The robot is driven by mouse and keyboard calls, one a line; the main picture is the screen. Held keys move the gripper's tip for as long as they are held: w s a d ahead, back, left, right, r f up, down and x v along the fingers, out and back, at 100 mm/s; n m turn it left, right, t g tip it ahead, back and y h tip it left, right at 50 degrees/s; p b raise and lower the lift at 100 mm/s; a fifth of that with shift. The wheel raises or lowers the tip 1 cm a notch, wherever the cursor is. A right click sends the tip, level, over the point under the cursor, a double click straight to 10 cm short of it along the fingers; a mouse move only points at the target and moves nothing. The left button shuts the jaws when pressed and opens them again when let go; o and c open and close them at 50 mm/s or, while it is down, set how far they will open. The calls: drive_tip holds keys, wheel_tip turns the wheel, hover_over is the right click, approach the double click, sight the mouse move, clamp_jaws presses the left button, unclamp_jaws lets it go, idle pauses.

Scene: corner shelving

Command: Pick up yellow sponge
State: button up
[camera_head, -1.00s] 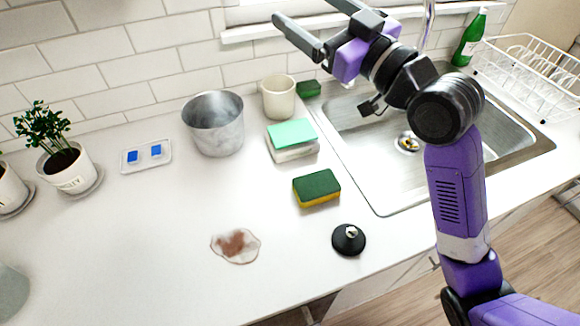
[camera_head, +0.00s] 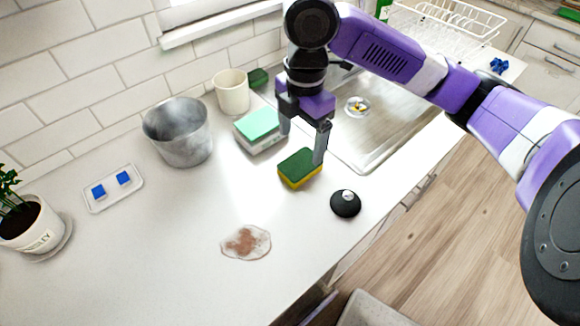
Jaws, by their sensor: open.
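The yellow sponge (camera_head: 300,169) has a dark green scrub top and lies flat on the white counter, left of the sink's front corner. My gripper (camera_head: 302,148) points down just above and behind the sponge, with its fingers open. One finger is by the sponge's right side and overlaps its edge in the picture; the other is farther back, near the mint-green sponge stack. I cannot tell whether a finger touches the sponge. Nothing is between the fingers that I can make out.
A mint-green-topped stack (camera_head: 259,131) stands close behind my gripper. A black round lid (camera_head: 346,203) lies right of the sponge. A brown spill (camera_head: 246,242) is in front. A metal pot (camera_head: 178,132) and cream cup (camera_head: 231,92) stand behind left. The sink (camera_head: 385,115) is right.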

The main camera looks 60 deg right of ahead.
sight(300, 163)
drive_tip(key=shift+s+d+f, duration=0.1)
drive_tip(key=shift+s+f, duration=0.1)
drive_tip(key=shift+w+f, duration=0.15)
drive_tip(key=shift+f, duration=3.55)
drive_tip(key=c, duration=1.4)
